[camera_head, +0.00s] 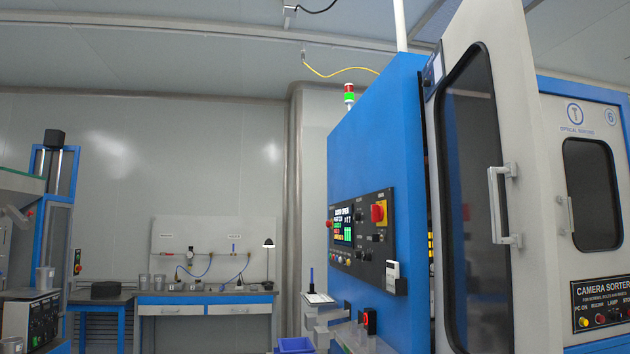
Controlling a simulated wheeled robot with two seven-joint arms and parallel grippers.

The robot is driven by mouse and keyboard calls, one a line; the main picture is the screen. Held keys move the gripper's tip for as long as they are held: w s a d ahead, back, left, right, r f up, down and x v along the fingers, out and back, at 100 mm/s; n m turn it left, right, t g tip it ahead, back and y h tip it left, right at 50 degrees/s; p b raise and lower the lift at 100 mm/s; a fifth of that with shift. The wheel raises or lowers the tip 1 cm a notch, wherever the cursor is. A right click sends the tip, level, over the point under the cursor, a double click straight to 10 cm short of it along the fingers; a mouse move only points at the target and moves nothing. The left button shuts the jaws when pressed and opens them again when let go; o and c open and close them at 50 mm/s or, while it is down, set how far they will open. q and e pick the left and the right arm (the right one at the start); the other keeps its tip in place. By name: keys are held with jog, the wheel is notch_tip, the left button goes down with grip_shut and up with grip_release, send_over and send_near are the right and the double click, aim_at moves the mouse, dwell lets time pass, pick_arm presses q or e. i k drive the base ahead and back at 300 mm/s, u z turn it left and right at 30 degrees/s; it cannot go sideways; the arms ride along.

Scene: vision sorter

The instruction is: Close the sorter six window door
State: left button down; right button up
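A tall white door (517,110) with a long dark window (470,200) stands at the right, swung out at an angle from the blue sorter cabinet (375,150). A pale vertical bar handle (497,205) is on its face, near the right edge. Behind it, to the right, is a white front panel with a smaller dark window (590,195), its own handle (566,215) and a round "6" mark (611,116). The door's lower end is cut off by the frame. Neither of my grippers is in view.
A control panel (362,230) with a lit screen and a red-yellow knob is on the cabinet's side. A blue-framed workbench (205,298) stands at the back wall. A blue tray (296,345) is at the bottom centre. Other machinery stands at the far left.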

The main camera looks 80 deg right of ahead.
aim_at(497, 276)
jog(key=z, duration=3.3)
jog(key=i, duration=1)
jog(key=k, duration=0.5)
jog(key=u, duration=2.2)
jog(key=i, duration=2.3)
jog(key=z, duration=2.85)
